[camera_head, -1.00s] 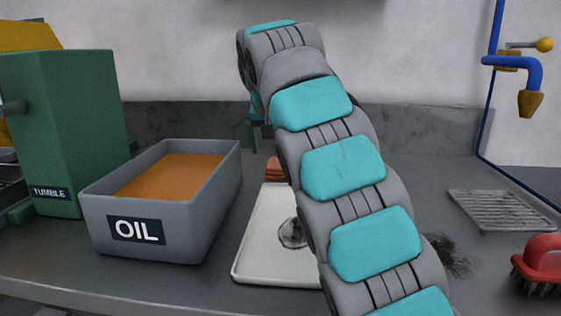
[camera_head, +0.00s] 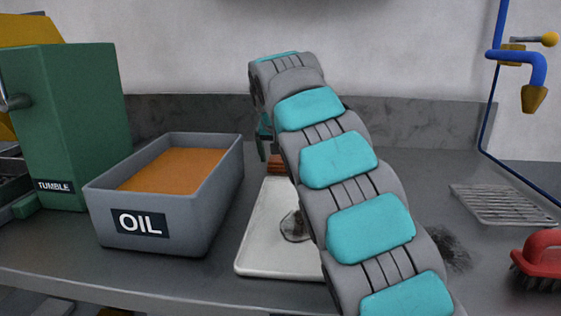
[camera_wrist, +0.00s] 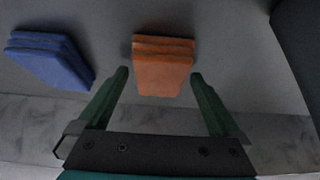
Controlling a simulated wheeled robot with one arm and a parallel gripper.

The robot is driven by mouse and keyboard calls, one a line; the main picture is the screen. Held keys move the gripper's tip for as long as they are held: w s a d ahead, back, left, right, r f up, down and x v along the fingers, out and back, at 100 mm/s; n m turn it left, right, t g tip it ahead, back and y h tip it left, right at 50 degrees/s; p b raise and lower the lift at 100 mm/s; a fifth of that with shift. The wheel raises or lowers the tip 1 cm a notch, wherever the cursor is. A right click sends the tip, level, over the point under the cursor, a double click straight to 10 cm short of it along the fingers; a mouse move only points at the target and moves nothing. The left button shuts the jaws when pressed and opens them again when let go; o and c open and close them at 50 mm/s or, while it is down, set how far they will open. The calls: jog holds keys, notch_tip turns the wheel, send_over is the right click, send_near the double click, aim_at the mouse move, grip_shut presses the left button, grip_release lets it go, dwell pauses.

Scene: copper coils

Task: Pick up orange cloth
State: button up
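The orange cloth (camera_wrist: 162,68) is a folded stack lying on the counter. In the wrist view it sits just beyond my fingertips, roughly centred between them. In the head view only a small part of the orange cloth (camera_head: 276,164) shows behind the white tray, the rest being hidden by my arm. My gripper (camera_wrist: 158,76) is open and empty, with its two green fingers spread to either side of the cloth's near end. In the head view one green finger of my gripper (camera_head: 264,138) shows above the cloth.
A folded blue cloth (camera_wrist: 50,60) lies left of the orange one in the wrist view. A white tray (camera_head: 262,255), a grey oil bin (camera_head: 190,225), a green tumble machine (camera_head: 75,120), a metal rack (camera_head: 500,205) and a red brush (camera_head: 543,258) stand on the counter.

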jog(key=c, duration=1.2)
jog(key=shift+r, duration=0.1)
